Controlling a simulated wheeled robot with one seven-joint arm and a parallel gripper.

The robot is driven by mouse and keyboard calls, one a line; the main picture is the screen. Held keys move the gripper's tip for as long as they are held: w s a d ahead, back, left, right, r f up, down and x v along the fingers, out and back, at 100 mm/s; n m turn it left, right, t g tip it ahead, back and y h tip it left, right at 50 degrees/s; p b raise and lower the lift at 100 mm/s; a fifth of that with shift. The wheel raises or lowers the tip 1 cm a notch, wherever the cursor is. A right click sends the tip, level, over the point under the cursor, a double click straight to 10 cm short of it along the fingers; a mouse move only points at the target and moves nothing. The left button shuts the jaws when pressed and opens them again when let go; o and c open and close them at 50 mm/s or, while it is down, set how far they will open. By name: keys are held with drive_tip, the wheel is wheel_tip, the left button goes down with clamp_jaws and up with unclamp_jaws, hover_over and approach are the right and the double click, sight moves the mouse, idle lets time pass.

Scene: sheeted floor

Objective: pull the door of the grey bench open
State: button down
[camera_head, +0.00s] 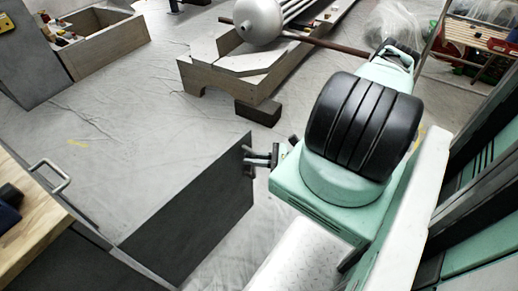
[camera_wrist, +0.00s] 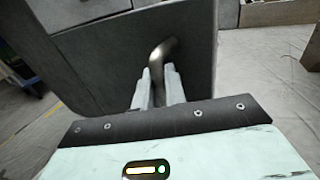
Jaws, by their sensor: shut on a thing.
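The grey bench has a wooden top (camera_head: 35,235) and stands at the lower left of the head view. Its dark grey door (camera_head: 190,220) stands well out from the bench front, open at a wide angle. My gripper (camera_head: 259,157) is at the door's free edge, on the right side. In the wrist view my gripper (camera_wrist: 160,88) is shut on the bent metal door handle (camera_wrist: 160,55), with a finger on either side. The door panel (camera_wrist: 110,65) fills much of that view behind the handle. The handle is mostly hidden in the head view.
Another metal handle (camera_head: 50,177) sticks out from the bench front. A low wooden stand (camera_head: 225,75) carries a metal tank (camera_head: 258,20), with a dark block (camera_head: 257,112) beside it. An open wooden box (camera_head: 105,42) stands at the upper left. The sheeted floor (camera_head: 130,130) between is clear.

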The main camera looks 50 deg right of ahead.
drive_tip(key=shift+s+a, duration=0.15)
drive_tip(key=shift+s, duration=0.5)
drive_tip(key=c, duration=1.5)
unclamp_jaws()
drive_tip(key=shift+c, duration=0.2)
drive_tip(key=p+v, duration=0.1)
drive_tip(key=v, duration=1.6)
drive_tip(key=shift+s, duration=0.15)
